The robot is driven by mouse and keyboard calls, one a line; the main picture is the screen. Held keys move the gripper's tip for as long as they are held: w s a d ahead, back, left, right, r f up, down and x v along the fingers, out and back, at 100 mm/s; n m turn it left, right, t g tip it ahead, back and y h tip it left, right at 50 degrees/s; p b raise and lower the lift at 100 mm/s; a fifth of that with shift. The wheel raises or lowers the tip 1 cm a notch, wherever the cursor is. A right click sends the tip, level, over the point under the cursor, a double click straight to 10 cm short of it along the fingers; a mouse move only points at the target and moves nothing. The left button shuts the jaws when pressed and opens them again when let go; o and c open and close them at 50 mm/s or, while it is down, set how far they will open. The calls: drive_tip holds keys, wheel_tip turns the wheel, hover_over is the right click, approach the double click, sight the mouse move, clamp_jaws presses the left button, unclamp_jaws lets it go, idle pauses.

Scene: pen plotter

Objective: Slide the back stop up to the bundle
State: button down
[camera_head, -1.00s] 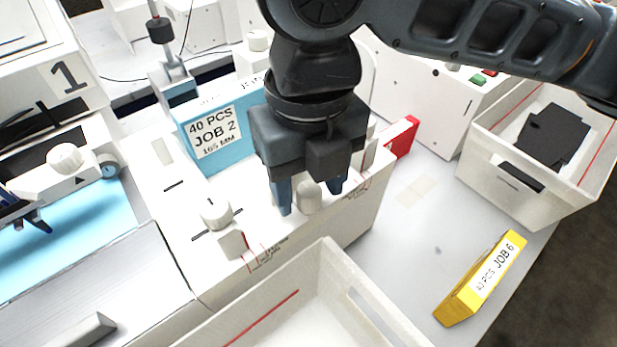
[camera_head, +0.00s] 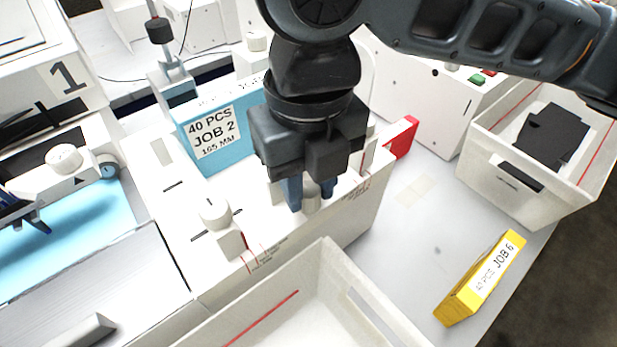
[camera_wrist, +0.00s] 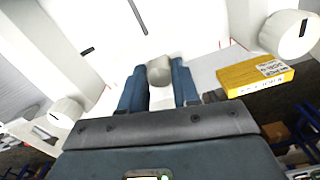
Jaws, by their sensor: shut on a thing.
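The blue bundle (camera_head: 232,156), labelled 40 PCS JOB 2 165 MM, stands upright on the white machine top (camera_head: 170,209), left of my gripper. My gripper (camera_head: 311,204) points down and is shut on a pale round knob (camera_head: 312,188), apparently that of the back stop. The fingers largely cover this knob in the head view. In the wrist view the knob (camera_wrist: 160,70) sits between the blue fingers. The stop's plate is not clearly visible, so I cannot tell its gap to the bundle.
A second knob (camera_head: 215,213) sits on the machine top near red scale marks. An open pale bin (camera_head: 335,262) stands in front. A yellow JOB 6 pack (camera_head: 478,279) lies at right, below another bin (camera_head: 520,194). A red block (camera_head: 404,137) lies behind my gripper.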

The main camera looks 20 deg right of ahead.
drive_tip(key=w+a, duration=0.1)
drive_tip(key=w, duration=0.1)
drive_tip(key=w+a, duration=0.1)
drive_tip(key=w, duration=0.3)
drive_tip(key=shift+w+a, duration=0.35)
drive_tip(key=shift+a, duration=0.05)
drive_tip(key=c, duration=0.8)
unclamp_jaws()
drive_tip(key=shift+r, duration=3.9)
